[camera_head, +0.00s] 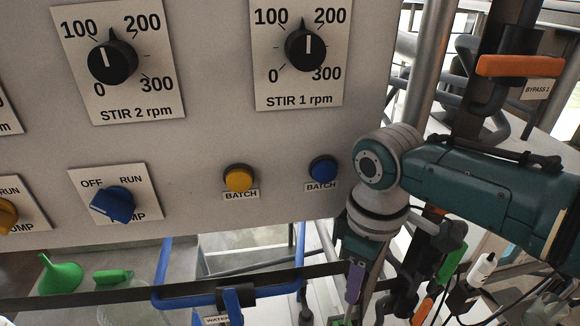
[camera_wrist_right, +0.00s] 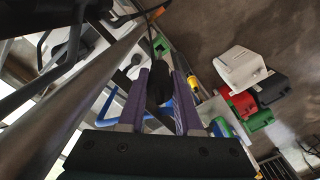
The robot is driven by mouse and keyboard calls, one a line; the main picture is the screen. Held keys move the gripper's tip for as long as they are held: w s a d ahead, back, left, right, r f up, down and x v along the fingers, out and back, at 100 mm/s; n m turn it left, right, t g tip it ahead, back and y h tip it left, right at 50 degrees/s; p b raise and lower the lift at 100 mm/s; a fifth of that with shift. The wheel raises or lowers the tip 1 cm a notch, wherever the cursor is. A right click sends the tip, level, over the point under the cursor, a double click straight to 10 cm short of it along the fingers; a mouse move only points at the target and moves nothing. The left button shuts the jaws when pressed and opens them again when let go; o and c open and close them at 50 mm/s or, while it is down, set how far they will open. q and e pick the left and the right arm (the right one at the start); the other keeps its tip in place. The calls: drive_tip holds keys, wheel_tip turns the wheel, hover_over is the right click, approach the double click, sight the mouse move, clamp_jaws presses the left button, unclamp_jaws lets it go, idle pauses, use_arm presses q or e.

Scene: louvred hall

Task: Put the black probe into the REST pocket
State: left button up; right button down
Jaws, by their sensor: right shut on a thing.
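My right gripper (camera_head: 354,284) hangs below the control panel's lower right edge, pointing down, with one purple finger showing. In the right wrist view its two purple fingers (camera_wrist_right: 163,80) are closed on a black object (camera_wrist_right: 158,88), which looks like the black probe. A thin dark cable seems to run up from it. In the head view I cannot make out the probe at the fingers. I cannot make out a pocket marked REST in either view. My left gripper is not in view.
The control panel (camera_head: 215,160) with knobs and buttons fills the upper left. A white probe-like item (camera_head: 484,268) with cables is at right. White, red, black and green containers (camera_wrist_right: 243,68) show in the wrist view.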

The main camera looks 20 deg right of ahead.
drive_tip(key=shift+f, duration=0.15)
drive_tip(key=shift+f+b, duration=1)
drive_tip(key=shift+f, duration=0.05)
drive_tip(key=b, duration=0.3)
hover_over(346, 324)
drive_tip(key=shift+w+d+f, duration=0.15)
drive_tip(key=shift+f, duration=1.9)
drive_tip(key=shift+f+b, duration=1)
drive_tip(key=shift+b, duration=0.1)
drive_tip(key=shift+r, duration=0.1)
drive_tip(key=c, duration=0.5)
unclamp_jaws()
drive_tip(key=shift+r, duration=0.1)
